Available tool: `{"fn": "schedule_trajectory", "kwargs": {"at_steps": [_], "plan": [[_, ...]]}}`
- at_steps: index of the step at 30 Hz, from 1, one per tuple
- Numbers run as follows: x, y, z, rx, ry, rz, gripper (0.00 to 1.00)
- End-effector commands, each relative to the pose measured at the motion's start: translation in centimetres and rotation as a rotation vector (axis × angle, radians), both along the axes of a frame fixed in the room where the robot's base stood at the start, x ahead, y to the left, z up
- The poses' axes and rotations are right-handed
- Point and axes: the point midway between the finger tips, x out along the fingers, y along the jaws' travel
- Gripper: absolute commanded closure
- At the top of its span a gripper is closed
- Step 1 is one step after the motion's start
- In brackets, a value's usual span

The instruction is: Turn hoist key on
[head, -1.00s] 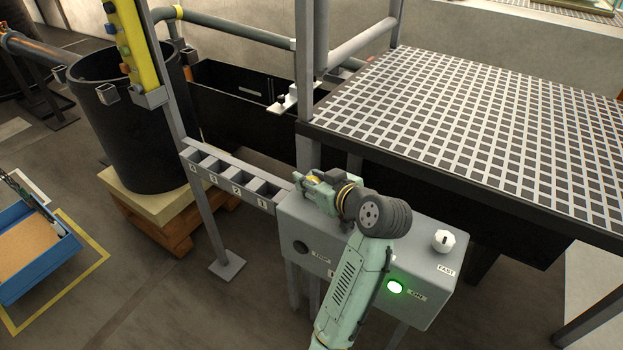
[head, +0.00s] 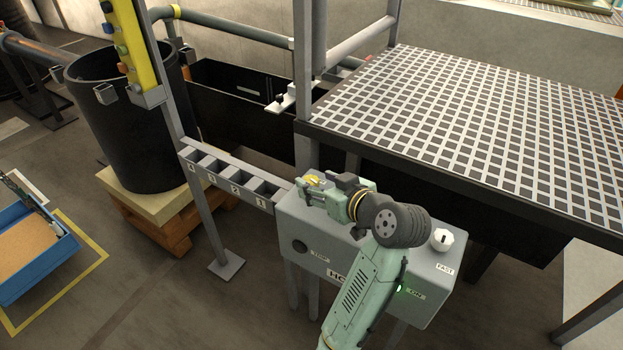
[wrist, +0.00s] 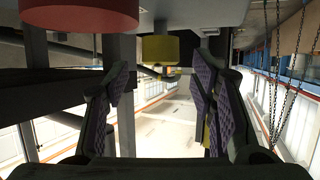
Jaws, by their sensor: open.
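The grey hoist control box (head: 300,262) stands at the centre of the head view, its front lettering partly covered by my arm. My gripper (head: 308,190) is over the box's back left part, with its fingers pointing left. In the wrist view, my gripper (wrist: 162,78) is open, its two dark fingers with purple pads apart. A yellow cylinder (wrist: 155,48) shows beyond and between them, and a red cylinder (wrist: 80,15) is at the upper left. I cannot make out the key for certain in either view.
A white knob (head: 441,239) sits on the box's right, by the FAST label. A dark grating platform (head: 480,150) is behind on the right. A row of numbered slots (head: 230,180) and a yellow pendant (head: 133,45) are to the left.

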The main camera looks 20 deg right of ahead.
Motion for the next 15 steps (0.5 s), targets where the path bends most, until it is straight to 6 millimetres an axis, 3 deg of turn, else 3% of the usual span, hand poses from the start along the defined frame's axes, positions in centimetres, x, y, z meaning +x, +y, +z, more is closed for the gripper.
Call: {"fn": "schedule_trajectory", "kwargs": {"at_steps": [7, 15], "plan": [[-4.8, -1.2, 2.1, -0.004, -0.002, -0.005, 0.49], [-7.0, -1.6, 3.0, -0.001, 0.001, -0.001, 0.49]]}}
